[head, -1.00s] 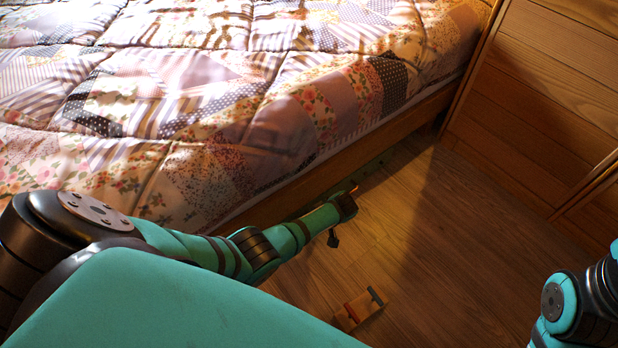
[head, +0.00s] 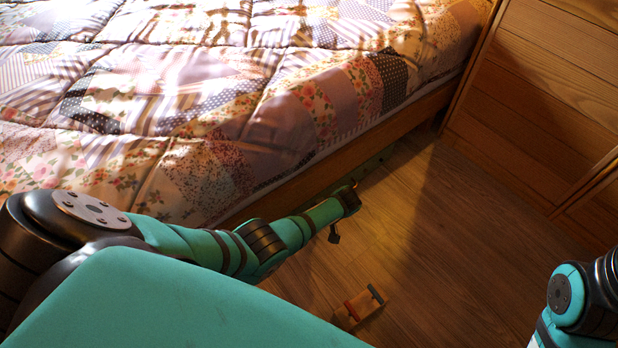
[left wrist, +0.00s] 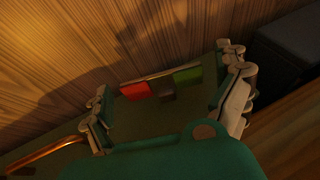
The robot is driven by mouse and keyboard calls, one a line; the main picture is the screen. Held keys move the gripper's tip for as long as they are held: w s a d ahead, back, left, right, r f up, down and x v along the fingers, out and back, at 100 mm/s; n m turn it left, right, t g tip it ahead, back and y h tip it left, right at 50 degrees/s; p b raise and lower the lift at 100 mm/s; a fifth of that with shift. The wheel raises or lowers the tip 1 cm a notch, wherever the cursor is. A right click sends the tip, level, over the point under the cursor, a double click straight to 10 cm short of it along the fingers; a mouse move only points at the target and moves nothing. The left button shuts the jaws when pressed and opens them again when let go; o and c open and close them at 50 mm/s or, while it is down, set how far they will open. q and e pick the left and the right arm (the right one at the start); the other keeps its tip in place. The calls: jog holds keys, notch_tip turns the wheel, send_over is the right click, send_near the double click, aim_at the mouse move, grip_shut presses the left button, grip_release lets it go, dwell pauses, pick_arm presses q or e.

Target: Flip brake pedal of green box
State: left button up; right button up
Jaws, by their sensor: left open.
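A dark olive-green box (left wrist: 60,152) lies on the floor in the left wrist view; a greenish strip at the bed's lower edge (head: 378,160) in the head view looks like part of it. A red pad (left wrist: 136,91) and a green pad (left wrist: 187,76) sit side by side at its far edge, with a small dark block (left wrist: 167,94) between them. Which pad is the brake pedal I cannot tell. My left gripper (left wrist: 165,68) is open, its fingers on either side of the pads; contact is unclear. My right gripper is out of view.
A copper-coloured rod (left wrist: 48,152) lies left of my gripper. The bed (head: 200,100) with its patchwork cover fills the back left. A wooden cabinet (head: 540,110) stands at right. A small wooden piece with red and dark bars (head: 358,306) lies on the otherwise clear floor.

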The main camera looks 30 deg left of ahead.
pick_arm(q)
jog(key=v, duration=1.2)
dwell(0.3)
